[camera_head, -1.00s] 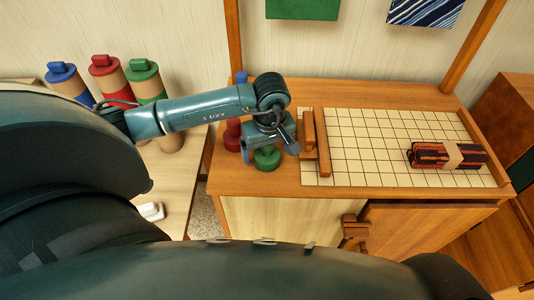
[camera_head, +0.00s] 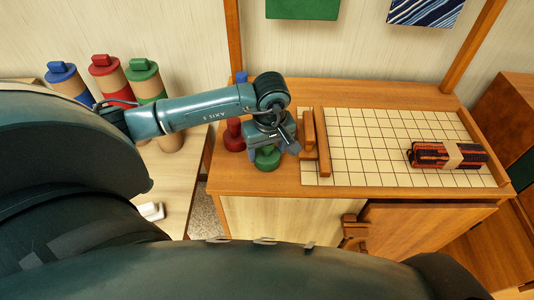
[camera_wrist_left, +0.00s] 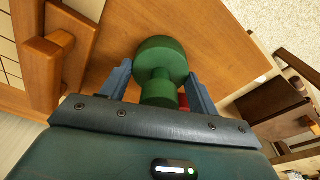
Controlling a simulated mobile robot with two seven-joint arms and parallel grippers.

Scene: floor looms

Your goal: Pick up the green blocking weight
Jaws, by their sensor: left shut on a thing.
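The green blocking weight (camera_head: 267,158) stands on the left end of the wooden cabinet top in the head view. It has a round base and a narrower knob. My left gripper (camera_head: 268,147) is over it and shut on it. In the left wrist view the weight (camera_wrist_left: 162,62) sits between the two blue fingers of my left gripper (camera_wrist_left: 160,85). The weight looks to be at the cabinet top, and I cannot tell whether it touches the wood. My right gripper is not in view.
A red weight (camera_head: 234,136) stands close behind and left of the green one, with a blue one (camera_head: 241,77) behind. Wooden bars (camera_head: 322,145) lie just right, by the gridded board (camera_head: 375,140). A dark red bundle (camera_head: 430,156) lies farther right. Capped cylinders (camera_head: 145,82) stand left.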

